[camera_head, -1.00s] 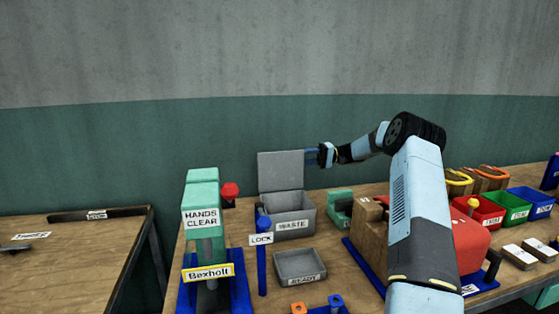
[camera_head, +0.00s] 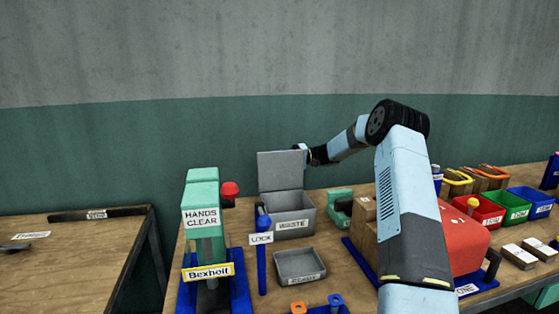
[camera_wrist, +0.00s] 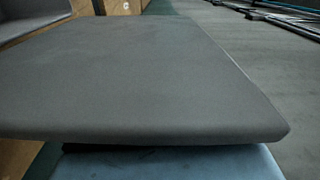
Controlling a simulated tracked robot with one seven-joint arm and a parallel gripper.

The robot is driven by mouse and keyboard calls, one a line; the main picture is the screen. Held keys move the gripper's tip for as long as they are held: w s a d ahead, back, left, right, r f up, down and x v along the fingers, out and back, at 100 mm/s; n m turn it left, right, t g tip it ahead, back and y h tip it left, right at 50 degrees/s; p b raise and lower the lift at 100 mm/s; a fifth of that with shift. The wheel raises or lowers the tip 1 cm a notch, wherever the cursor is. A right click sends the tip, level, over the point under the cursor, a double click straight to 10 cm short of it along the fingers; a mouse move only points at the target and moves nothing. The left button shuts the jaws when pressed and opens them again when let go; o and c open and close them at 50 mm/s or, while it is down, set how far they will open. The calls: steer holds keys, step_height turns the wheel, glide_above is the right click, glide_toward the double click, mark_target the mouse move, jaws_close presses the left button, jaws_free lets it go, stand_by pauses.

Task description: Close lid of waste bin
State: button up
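The grey waste bin (camera_head: 307,218) stands at the back of the workbench with a WASTE label on its front. Its lid (camera_head: 280,171) is open and stands upright at the back of the bin. My gripper (camera_head: 303,152) is at the lid's upper right corner, partly hidden behind it. In the wrist view the grey lid (camera_wrist: 140,80) fills much of the picture, and a blue part of my gripper (camera_wrist: 170,164) lies along its near edge. Whether the fingers are apart or closed is hidden.
A green press (camera_head: 202,190) with a red knob (camera_head: 230,189) stands left of the bin. A blue LOCK lever (camera_head: 262,268) and a grey READY tray (camera_head: 300,266) are in front. Wooden blocks (camera_head: 364,211) and coloured bins (camera_head: 487,208) lie to the right.

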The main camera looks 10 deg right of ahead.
jaws_close()
steer(key=shift+f, duration=0.1)
steer(key=shift+s+f, duration=0.1)
stand_by(0.3)
